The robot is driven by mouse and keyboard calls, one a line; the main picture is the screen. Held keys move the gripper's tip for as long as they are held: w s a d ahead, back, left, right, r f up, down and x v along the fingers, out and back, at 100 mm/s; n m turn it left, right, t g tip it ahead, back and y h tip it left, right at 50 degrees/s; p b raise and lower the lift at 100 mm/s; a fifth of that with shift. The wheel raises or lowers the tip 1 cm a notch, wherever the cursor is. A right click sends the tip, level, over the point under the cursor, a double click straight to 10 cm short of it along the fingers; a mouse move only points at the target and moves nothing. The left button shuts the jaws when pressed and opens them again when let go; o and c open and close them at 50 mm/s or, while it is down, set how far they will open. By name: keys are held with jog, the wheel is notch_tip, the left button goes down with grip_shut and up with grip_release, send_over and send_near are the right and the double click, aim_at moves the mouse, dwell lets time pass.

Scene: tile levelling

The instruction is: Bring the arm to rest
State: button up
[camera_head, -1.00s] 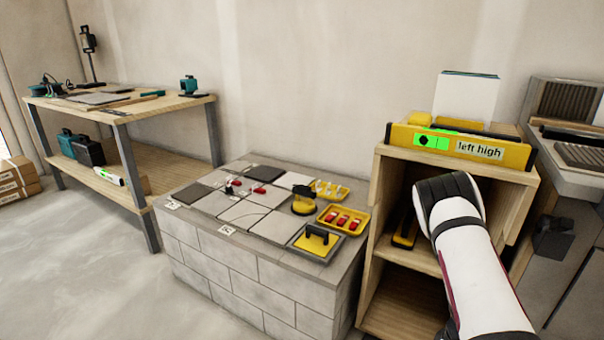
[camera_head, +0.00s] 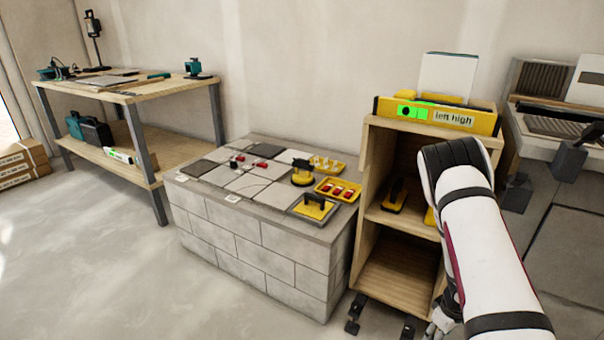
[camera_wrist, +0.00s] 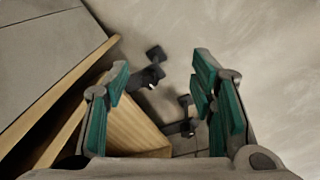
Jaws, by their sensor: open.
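My arm stands at the right in the head view, bent in front of the wooden cabinet. My gripper (camera_wrist: 160,95) shows in the wrist view with its two teal-padded fingers wide apart and nothing between them. It points down towards the floor beside the wooden cabinet (camera_wrist: 135,130). Dark caster-like feet show beyond the fingers, below the cabinet.
The wooden cabinet (camera_head: 400,279) carries a yellow level display (camera_head: 437,113) reading "left high". A block plinth (camera_head: 250,235) with tiles, yellow trays and a suction cup stands left of it. A workbench (camera_head: 130,92) stands further left. The floor in front is clear.

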jog(key=w+d+r+m+t+h, duration=0.1)
jog(key=w+r+m+h, duration=0.15)
jog(key=r, duration=0.95)
jog(key=w+r+m+t+h, duration=0.1)
jog(key=w+r, duration=0.3)
jog(key=r, duration=0.8)
jog(key=s+a+r+m+h, duration=0.15)
jog(key=s+r, duration=0.35)
jog(key=r, duration=0.5)
jog(key=s+a+r+m+g+y, duration=0.1)
jog(key=s+a+r, duration=0.35)
jog(key=s, duration=0.25)
jog(key=s+a+r+m, duration=0.1)
jog(key=s+a+r, duration=0.3)
jog(key=s+r, duration=0.15)
jog(key=s+a+r+n+g+y, duration=0.1)
jog(key=s+a+y, duration=0.1)
jog(key=s+a, duration=0.7)
jog(key=s+a+r+n+g+y, duration=0.1)
jog(key=s+a+y, duration=0.3)
jog(key=s, duration=0.9)
notch_tip(320, 180, up, 37)
jog(key=t+h+p, duration=0.1)
jog(key=t+p, duration=0.3)
jog(key=p, duration=3.1)
jog(key=shift+w+a+r, duration=0.2)
jog(key=shift+w, duration=0.1)
